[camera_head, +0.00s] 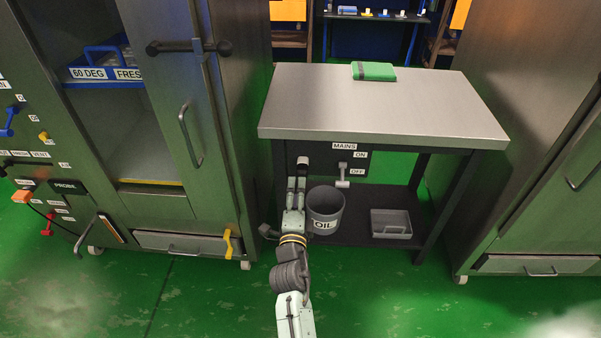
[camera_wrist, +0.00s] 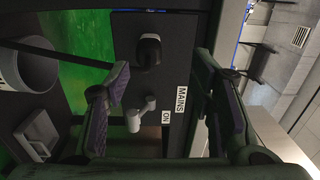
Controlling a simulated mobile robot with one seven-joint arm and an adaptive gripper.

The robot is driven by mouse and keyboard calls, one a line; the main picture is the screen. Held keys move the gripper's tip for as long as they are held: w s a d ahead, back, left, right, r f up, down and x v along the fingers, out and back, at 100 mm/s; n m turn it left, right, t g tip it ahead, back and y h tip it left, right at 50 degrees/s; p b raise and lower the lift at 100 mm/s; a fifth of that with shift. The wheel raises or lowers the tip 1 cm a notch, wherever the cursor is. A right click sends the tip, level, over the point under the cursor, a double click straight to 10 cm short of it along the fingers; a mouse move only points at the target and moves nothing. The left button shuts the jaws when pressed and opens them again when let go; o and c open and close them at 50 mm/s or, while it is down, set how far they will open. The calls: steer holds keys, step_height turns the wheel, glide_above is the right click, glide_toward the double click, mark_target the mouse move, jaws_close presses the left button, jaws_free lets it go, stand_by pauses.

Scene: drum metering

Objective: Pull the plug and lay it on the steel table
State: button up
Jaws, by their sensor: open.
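In the wrist view the plug (camera_wrist: 149,50) is black and stands out from the panel. My gripper (camera_head: 297,185) is just in front of and below it in the head view, partly covering that part of the panel. In the wrist view my gripper (camera_wrist: 170,78) is open and empty, its fingers apart, with the plug beyond the tips and nearer the left finger.
A grey OIL bucket (camera_head: 326,207) and a grey tray (camera_head: 391,223) stand on the lower shelf. A green case (camera_head: 373,71) lies at the table's back; the rest of the top is bare. Metal cabinets (camera_head: 540,120) flank the table. An orange connector (camera_head: 22,196) is at the far left.

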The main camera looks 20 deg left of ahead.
mark_target(302, 175)
steer(key=shift+d+f, duration=0.45)
steer(key=shift+f, duration=0.25)
steer(key=shift+p+x, duration=0.65)
steer(key=shift+x, duration=3.85)
steer(key=shift+f+b, duration=0.1)
steer(key=shift+b, duration=0.75)
steer(key=shift+c, duration=0.2)
